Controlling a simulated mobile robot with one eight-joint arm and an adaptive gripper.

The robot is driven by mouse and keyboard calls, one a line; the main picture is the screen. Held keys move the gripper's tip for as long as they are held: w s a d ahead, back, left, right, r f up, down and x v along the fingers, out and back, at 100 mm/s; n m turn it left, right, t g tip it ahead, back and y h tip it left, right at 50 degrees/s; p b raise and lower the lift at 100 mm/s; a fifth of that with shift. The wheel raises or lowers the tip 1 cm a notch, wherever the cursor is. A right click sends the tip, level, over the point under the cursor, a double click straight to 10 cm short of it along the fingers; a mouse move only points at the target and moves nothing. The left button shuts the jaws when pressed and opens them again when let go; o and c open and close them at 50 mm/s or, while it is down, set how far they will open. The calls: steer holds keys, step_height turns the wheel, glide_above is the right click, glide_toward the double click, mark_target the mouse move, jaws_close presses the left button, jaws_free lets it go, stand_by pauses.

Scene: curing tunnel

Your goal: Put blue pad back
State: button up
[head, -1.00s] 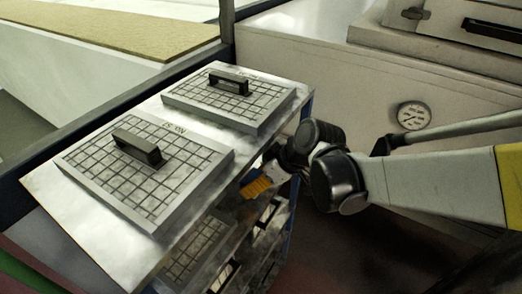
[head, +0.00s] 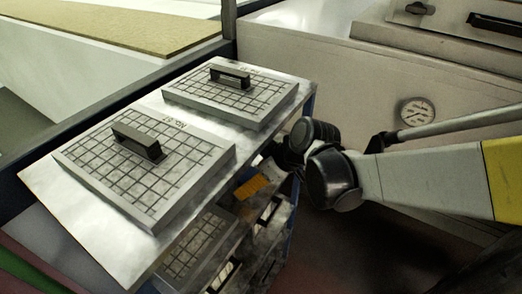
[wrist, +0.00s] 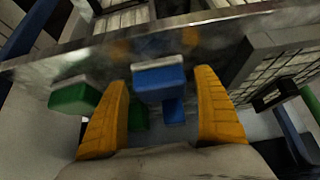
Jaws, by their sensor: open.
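The blue pad (wrist: 159,80) shows in the wrist view as a block with a pale front edge, between the two orange fingers of my gripper (wrist: 162,76). The fingers are apart, with gaps on both sides of it. A smaller blue part (wrist: 174,111) shows just below it; I cannot tell if it belongs to the same pad. In the head view one orange finger of my gripper (head: 250,187) shows at the right side of the rack, under the top plate; the blue pad is hidden there.
A green block (wrist: 75,96) lies just left of the left finger. Two gridded plates with black handles (head: 147,170) (head: 232,97) lie on the rack's metal top (head: 75,228). A pale wall with a round gauge (head: 418,112) stands behind my arm.

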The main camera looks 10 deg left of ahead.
steer(key=p+v, duration=0.4)
steer(key=v, duration=0.8)
steer(key=s+d+m+t+h, duration=0.1)
steer(key=s+d+m+h, duration=0.1)
steer(key=d, duration=0.5)
steer(key=s+d+r+m+t+h, duration=0.1)
steer(key=s+d+m+t+h, duration=0.1)
steer(key=s+d+m, duration=0.2)
steer(key=s+d+r+m+t+h, duration=0.1)
steer(key=s+d+m+h, duration=0.1)
steer(key=d+m, duration=0.5)
steer(key=s+d, duration=0.1)
steer(key=d, duration=0.4)
steer(key=shift+r+m+t, duration=0.2)
steer(key=shift+m+t, duration=0.1)
steer(key=shift+f, duration=0.1)
